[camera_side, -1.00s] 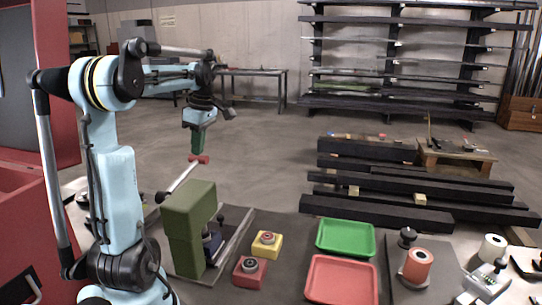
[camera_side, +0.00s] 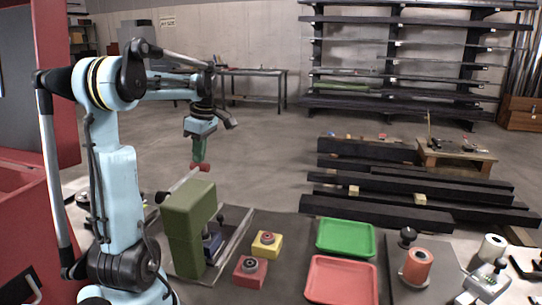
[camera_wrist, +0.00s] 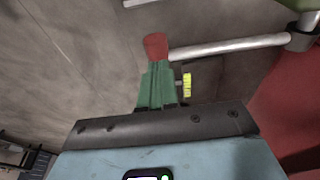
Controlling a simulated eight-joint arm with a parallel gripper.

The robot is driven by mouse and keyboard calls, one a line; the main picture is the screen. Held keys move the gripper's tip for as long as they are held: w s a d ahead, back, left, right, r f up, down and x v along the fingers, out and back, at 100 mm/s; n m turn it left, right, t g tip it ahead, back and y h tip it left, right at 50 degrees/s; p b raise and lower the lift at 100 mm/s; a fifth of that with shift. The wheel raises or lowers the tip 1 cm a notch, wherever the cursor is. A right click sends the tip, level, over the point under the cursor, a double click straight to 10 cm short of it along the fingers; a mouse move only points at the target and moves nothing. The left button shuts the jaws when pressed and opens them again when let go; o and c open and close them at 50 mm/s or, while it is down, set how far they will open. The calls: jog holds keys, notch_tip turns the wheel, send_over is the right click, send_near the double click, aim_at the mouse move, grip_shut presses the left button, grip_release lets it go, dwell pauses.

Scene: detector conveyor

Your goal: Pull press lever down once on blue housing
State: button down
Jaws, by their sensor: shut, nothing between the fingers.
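The olive-green press (camera_side: 188,225) stands beside my arm. Its silver press lever (camera_side: 180,183) rises to the right and ends in a red knob (camera_side: 203,168). My gripper (camera_side: 199,161), with green fingers, is shut and empty, its tips at the knob from above. In the wrist view the red knob (camera_wrist: 155,45) shows just past the fingertips (camera_wrist: 155,70), with the silver lever (camera_wrist: 230,47) running right. Whether they touch is hard to tell. The blue housing (camera_side: 212,243) sits low in the press, partly hidden by its body.
A yellow block (camera_side: 266,251) and a red block (camera_side: 250,279), each with a round fitting, sit right of the press. Green (camera_side: 345,252) and red (camera_side: 341,288) trays lie farther right. Dark beams (camera_side: 375,211) are stacked behind. The air right of my gripper is clear.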

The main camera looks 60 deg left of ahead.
jog(key=shift+f, duration=1.55)
dwell(1.4)
jog(key=shift+r, duration=2.3)
jog(key=shift+s+d+r, duration=0.15)
jog(key=shift+r, duration=0.95)
jog(key=shift+s+d+r, duration=0.15)
jog(key=shift+r, duration=0.9)
jog(key=s+d+r, duration=0.1)
jog(key=r, duration=0.5)
jog(key=s+d+r, duration=0.2)
jog(key=r, duration=0.4)
jog(key=shift+s+d, duration=0.25)
jog(key=shift+s, duration=0.05)
